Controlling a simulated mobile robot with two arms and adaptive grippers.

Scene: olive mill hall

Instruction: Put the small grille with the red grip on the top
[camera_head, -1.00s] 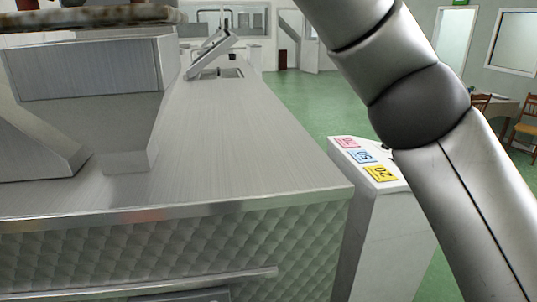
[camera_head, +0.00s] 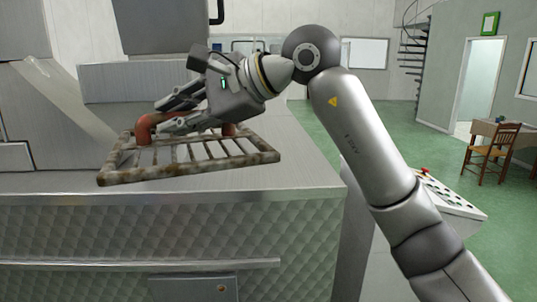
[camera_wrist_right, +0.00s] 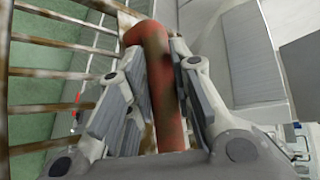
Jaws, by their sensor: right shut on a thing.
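The small grille (camera_head: 190,172) is a rusty, flat frame with parallel bars, seen in the head view left of centre. Its red grip (camera_head: 145,128) stands up from the bars and also shows in the right wrist view (camera_wrist_right: 160,85). My right gripper (camera_head: 165,116) is shut on this grip, with a finger on each side of it. The metal top (camera_head: 250,182) is below and around the grille in the picture. Whether the grille touches the top or hangs above it, I cannot tell. In the wrist view, green floor shows between the bars. My left gripper is not in view.
A sloped metal chute (camera_head: 60,100) and a large metal housing stand on the left. A control panel (camera_head: 440,192) with a red button is right of the machine. Green floor, a wooden chair (camera_head: 490,152) and a table are farther right.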

